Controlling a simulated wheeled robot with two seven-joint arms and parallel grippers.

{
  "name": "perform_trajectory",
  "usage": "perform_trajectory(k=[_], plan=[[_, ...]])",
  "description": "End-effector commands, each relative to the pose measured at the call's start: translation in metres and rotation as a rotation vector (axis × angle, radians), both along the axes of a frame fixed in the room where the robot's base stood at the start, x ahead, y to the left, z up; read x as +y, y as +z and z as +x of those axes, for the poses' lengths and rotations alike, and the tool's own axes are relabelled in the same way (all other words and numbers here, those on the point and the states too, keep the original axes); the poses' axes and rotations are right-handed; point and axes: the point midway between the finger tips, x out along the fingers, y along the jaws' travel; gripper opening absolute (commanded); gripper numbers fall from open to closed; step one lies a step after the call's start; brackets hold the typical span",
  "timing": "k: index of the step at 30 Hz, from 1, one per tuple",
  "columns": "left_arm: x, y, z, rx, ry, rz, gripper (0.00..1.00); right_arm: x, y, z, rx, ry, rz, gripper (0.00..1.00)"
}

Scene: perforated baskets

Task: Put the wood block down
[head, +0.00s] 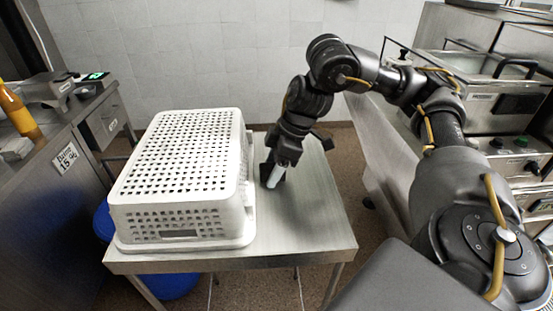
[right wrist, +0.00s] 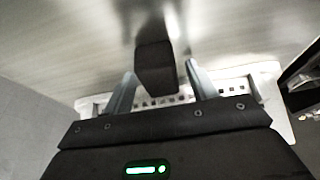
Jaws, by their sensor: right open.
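The wood block (right wrist: 155,72) shows in the right wrist view as a dark brown upright piece, with its reflection on the steel surface. My right gripper (right wrist: 161,68) is open, one finger on each side of the block, with a small gap visible at the sides. In the head view my right gripper (head: 273,174) points down at the steel table (head: 300,210), just right of the white basket (head: 180,165). There the block is hard to make out against the dark gripper. My left gripper is not in view.
The upside-down perforated basket fills the table's left part, close to my right gripper; its edge also shows in the right wrist view (right wrist: 268,75). The table is clear at the front right. Steel counters stand to the left and right.

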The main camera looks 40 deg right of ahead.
Motion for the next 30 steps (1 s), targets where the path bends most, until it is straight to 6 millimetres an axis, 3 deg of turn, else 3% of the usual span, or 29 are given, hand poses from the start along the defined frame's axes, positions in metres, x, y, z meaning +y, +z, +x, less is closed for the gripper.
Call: perform_trajectory(k=[18,30], plan=[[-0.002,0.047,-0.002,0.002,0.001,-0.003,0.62,-0.030,0.101,-0.022,-0.003,-0.001,0.000,0.58],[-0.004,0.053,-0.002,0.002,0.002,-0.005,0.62,-0.036,0.114,-0.027,-0.002,0.004,0.003,0.58]])
